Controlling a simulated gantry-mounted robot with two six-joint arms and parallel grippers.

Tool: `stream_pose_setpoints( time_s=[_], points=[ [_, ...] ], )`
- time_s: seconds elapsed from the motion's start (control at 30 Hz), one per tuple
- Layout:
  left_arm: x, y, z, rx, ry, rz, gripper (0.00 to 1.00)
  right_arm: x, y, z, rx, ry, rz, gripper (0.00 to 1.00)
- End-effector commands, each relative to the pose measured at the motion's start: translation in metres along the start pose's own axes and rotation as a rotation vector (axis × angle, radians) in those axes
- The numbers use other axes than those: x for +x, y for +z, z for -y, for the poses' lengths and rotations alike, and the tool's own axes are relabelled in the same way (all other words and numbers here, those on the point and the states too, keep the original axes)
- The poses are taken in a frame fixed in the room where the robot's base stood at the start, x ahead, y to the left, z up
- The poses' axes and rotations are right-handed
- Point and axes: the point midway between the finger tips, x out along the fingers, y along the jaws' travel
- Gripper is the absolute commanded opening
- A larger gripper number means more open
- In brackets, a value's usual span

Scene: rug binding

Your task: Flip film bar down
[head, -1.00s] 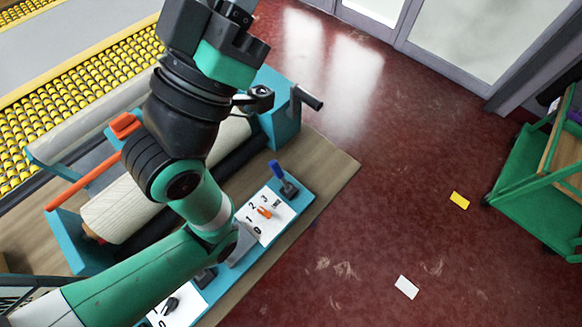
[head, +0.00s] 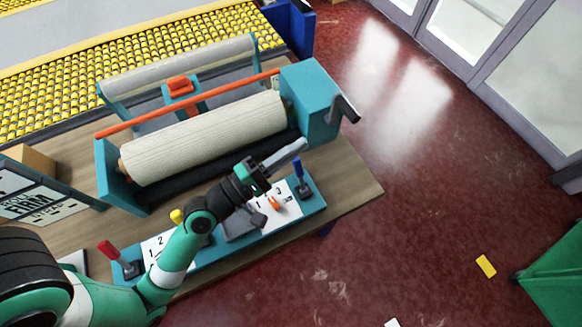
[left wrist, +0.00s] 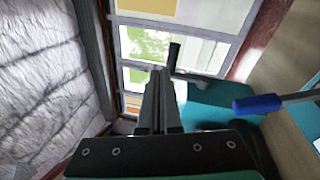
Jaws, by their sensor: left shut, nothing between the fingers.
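The machine's long orange-red bar (head: 225,91), which I take to be the film bar, runs above and behind the beige roll (head: 205,137). My left gripper (head: 298,147) is in front of the roll's right end, above the control strip, apart from the bar. Its fingers are shut and empty. The bar cannot be made out there. My right gripper is not in view.
A blue-handled lever (head: 298,170) stands close to my left gripper; it also shows in the wrist view (left wrist: 257,103). A red-handled lever (head: 110,250) stands at the strip's left end. A black crank (head: 345,108) sticks out of the teal end housing (head: 312,98).

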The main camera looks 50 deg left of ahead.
Motion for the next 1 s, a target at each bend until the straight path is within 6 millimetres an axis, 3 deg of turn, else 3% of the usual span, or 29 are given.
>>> stream_pose_setpoints(
  time_s=[0.03,0.2,0.4,0.8,1.0],
  points=[
    [-0.021,-0.012,0.024,-0.059,-0.057,-0.048,0.0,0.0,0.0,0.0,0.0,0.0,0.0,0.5],
    [-0.075,-0.03,0.074,-0.22,-0.174,-0.166,0.0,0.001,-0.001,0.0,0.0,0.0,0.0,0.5],
    [-0.108,-0.038,0.098,-0.272,-0.24,-0.241,0.0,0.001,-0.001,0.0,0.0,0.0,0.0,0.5],
    [-0.11,-0.038,0.101,-0.273,-0.247,-0.247,0.0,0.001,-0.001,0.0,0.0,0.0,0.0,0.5],
    [-0.089,-0.042,0.103,-0.271,-0.247,-0.243,0.0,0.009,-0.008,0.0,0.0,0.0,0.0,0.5]
  ],
)
